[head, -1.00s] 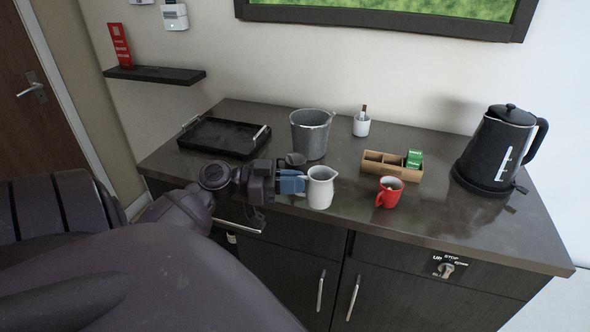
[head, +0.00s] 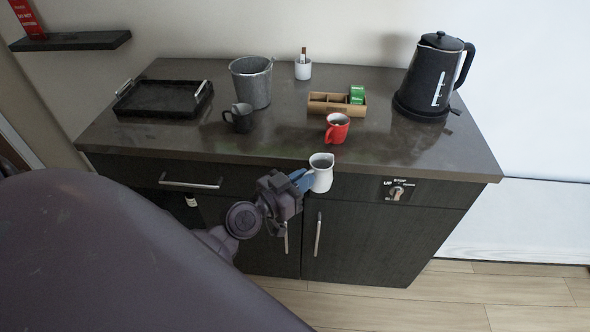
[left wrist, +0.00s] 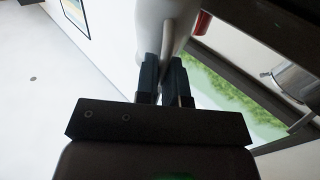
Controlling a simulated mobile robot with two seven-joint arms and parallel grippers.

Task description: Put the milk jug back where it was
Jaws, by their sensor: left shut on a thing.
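The white milk jug (head: 321,174) is upright in the head view, at the front edge of the dark counter. My left gripper (head: 302,180) comes at it from the left and is shut on it, with blue fingertips at its side. In the left wrist view the two dark fingers (left wrist: 161,80) close on part of the white jug (left wrist: 165,25), which fills the top middle. The jug appears to be held just in front of the counter edge; I cannot tell its exact height. My right gripper is not in view.
On the counter (head: 250,140) stand a red mug (head: 337,128), a dark mug (head: 240,118), a metal bucket (head: 251,84), a black tray (head: 150,108), a wooden box (head: 330,104) with green packets, a white cup (head: 303,69) and a black kettle (head: 431,80). The right front counter is clear.

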